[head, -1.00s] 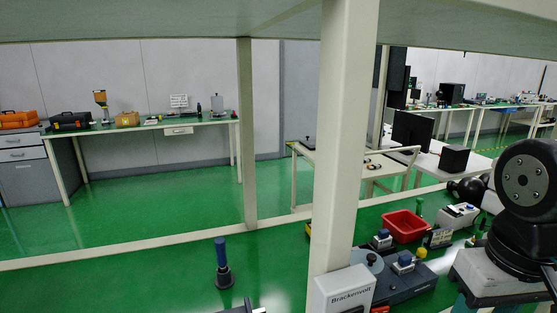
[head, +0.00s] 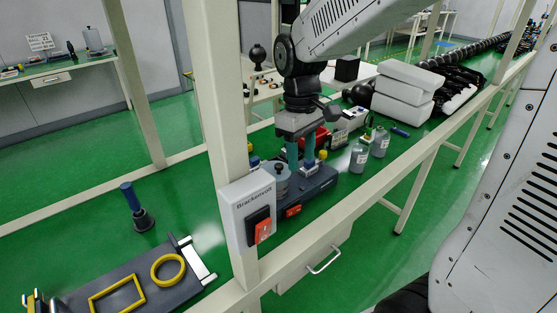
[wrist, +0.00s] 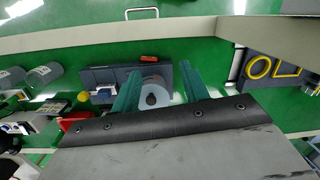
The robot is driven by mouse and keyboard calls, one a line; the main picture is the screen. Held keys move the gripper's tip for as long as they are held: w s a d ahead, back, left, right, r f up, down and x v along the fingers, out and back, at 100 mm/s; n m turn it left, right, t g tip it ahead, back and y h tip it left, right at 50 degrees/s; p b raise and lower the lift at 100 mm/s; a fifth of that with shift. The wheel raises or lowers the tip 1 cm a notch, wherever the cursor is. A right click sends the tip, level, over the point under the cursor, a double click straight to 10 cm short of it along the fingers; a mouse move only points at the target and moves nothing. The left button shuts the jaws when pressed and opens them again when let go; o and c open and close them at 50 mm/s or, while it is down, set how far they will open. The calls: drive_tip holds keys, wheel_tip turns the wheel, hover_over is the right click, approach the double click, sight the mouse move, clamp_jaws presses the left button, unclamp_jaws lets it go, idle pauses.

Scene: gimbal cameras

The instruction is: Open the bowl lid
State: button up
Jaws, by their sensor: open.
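In the head view the lid (head: 282,187) sits on a dark grey bench device (head: 320,184), partly hidden behind the post and white box. My gripper (head: 300,160) points down over the device, its fingers open and empty. The gripper in the wrist view (wrist: 158,82) has its fingers apart on either side of the lid. I cannot tell the exact height gap between fingertips and knob.
A white bench post (head: 212,110) with a switch box (head: 248,212) stands just left of the device. Two bottles (head: 358,158), a red bin (wrist: 76,120) and white blocks (head: 405,90) are nearby. A tray with yellow frames (head: 118,296) lies at lower left.

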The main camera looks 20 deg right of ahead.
sight(279, 165)
drive_tip(key=w+n, duration=0.2)
drive_tip(key=w, duration=0.1)
drive_tip(key=w+f+n, duration=0.1)
drive_tip(key=w, duration=0.3)
drive_tip(key=w+a+n+t, duration=0.1)
drive_tip(key=w+n, duration=0.1)
drive_tip(key=w, duration=0.1)
drive_tip(key=shift+w+f+n, duration=0.2)
drive_tip(key=shift+w+n, duration=0.05)
drive_tip(key=shift+n, duration=0.05)
drive_tip(key=shift+w+r+n, duration=0.1)
drive_tip(key=shift+n, duration=0.3)
drive_tip(key=shift+f+n, duration=0.3)
drive_tip(key=shift+f, duration=0.15)
wheel_tip(279, 165, down, 7)
drive_tip(key=shift+c, duration=0.4)
clamp_jaws()
